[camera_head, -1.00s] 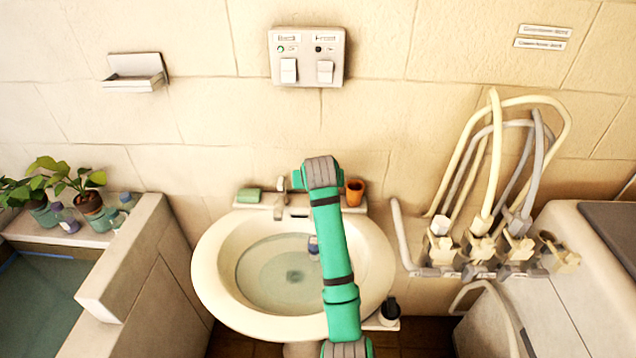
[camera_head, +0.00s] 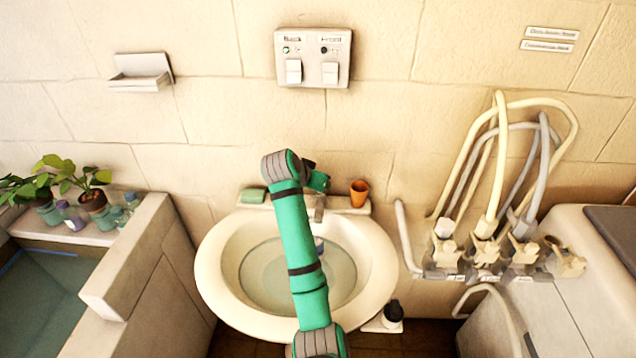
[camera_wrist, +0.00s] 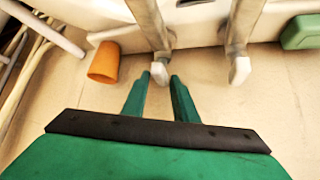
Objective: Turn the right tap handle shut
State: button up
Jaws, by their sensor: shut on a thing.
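The right tap handle (camera_wrist: 157,72) is a pale knob on a metal tap, between my fingertips in the wrist view. That tap also shows on the washbasin's back edge in the head view (camera_head: 319,208), just below my wrist. My gripper (camera_wrist: 160,80) has narrow green fingers closed around the knob's end, with the knob filling the gap. The left tap (camera_wrist: 239,68) stands apart to the right in the wrist view; my arm hides it in the head view. The washbasin (camera_head: 215,270) holds water.
An orange cup (camera_head: 359,193) stands close right of the right tap; a green block (camera_head: 252,196) lies on the rim's left. A switch box (camera_head: 313,57) is on the wall above. Hoses and valves (camera_head: 490,240) stand at right, potted plants (camera_head: 95,200) at left.

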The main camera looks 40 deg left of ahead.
jog(key=shift+s+a+f, duration=0.25)
jog(key=shift+s+a, duration=0.05)
jog(key=shift+a, duration=0.05)
jog(key=o, duration=0.9)
jog(key=shift+w+d+r, duration=0.1)
jog(key=shift+w+d, duration=0.05)
jog(key=v, duration=1)
jog(key=shift+s+r, duration=0.25)
jog(key=shift+r, duration=0.05)
